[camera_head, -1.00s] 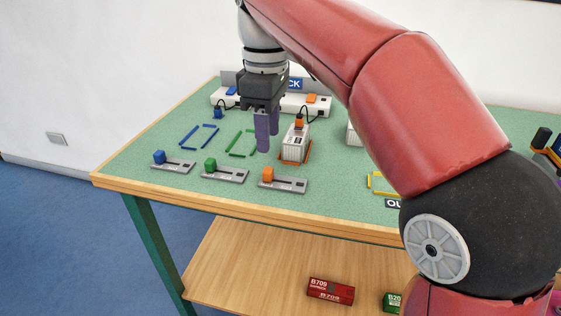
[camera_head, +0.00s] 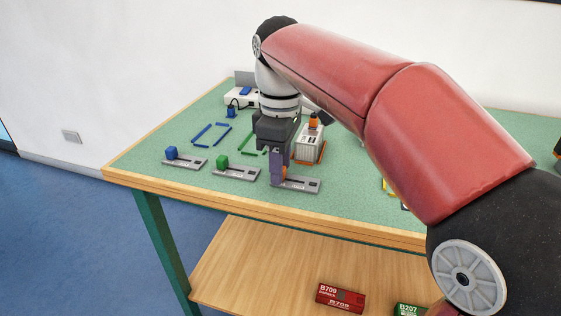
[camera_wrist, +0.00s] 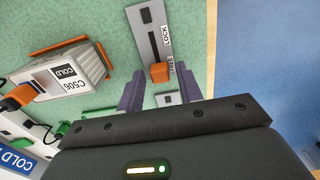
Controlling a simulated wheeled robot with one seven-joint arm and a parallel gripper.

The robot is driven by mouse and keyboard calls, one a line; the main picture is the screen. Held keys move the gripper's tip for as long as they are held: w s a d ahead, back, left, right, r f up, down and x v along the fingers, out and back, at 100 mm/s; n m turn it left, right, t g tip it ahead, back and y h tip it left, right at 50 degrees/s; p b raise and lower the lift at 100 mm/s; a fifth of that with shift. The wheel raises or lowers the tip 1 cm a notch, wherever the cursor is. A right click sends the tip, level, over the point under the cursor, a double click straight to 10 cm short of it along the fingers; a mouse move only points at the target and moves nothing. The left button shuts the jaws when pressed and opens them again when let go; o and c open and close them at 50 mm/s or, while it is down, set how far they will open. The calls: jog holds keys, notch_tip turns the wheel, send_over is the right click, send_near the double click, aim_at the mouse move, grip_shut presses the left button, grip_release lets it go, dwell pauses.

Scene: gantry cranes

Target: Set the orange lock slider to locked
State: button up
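The orange lock slider's knob (camera_wrist: 160,72) sits at the FREE end of its grey track (camera_wrist: 147,32) in the wrist view. The LOCK label is farther along the track. The knob is mostly hidden behind the fingers in the head view. I cannot tell whether either finger touches it.
The green slider (camera_head: 223,162) and blue slider (camera_head: 172,153) stand to the left on the green table. A white container (camera_head: 309,147) with an orange plug on top stands just behind the orange track. The table's wooden front edge (camera_head: 268,221) is close in front.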

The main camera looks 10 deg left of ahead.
aim_at(304, 182)
grip_shut()
jog(key=shift+s+d, duration=0.15)
jog(key=shift+d, duration=2.05)
jog(key=shift+o, duration=1)
grip_release()
